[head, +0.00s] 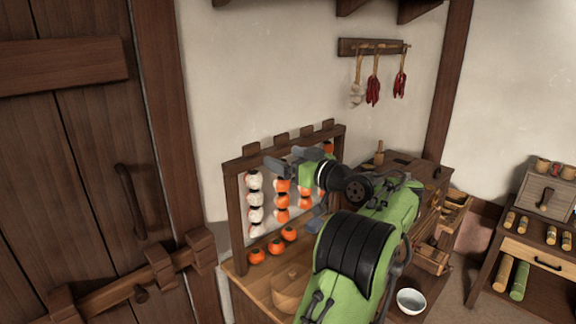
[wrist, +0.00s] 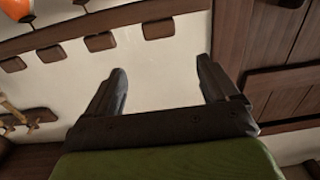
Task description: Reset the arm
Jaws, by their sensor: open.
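My green arm reaches up from the lower middle of the head view. My gripper (head: 287,160) is in front of the wooden hanging rack (head: 238,215), near its upper part. In the wrist view my gripper (wrist: 160,88) has its two dark fingers wide apart, with only the pale wall and rack edge behind them. It is open and empty. Strings of white and orange fruit (head: 281,201) hang in the rack. My arm hides the rack's right part.
A wooden door (head: 85,150) stands at left. A white bowl (head: 410,301) is low right of my arm. A side table (head: 540,262) stands far right. Peppers (head: 373,88) hang on the wall.

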